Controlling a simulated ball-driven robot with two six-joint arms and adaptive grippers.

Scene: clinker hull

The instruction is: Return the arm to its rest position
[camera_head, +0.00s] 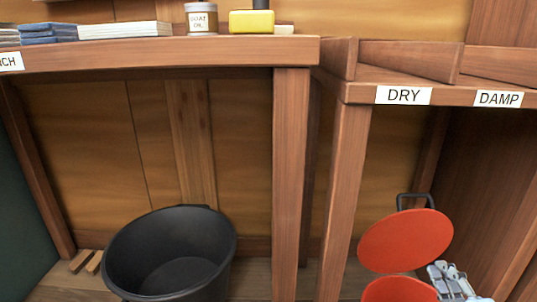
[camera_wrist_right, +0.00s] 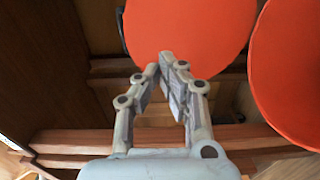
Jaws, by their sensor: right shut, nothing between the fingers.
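My right gripper (camera_head: 446,270) is at the lower right of the head view, beside two red-orange discs. In the wrist view, my right gripper (camera_wrist_right: 161,66) is shut with its fingertips together and nothing between them. Its fingertips overlap the lower edge of a red-orange disc (camera_wrist_right: 190,22) in the picture; I cannot tell whether they touch. My left gripper is not in view.
The upper disc (camera_head: 405,240) has a black handle-like bar behind it. A black tub (camera_head: 120,245) stands below the bench (camera_head: 170,55). Bench legs and a shelf labelled DRY (camera_head: 403,95) and DAMP (camera_head: 499,99) stand near the right gripper.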

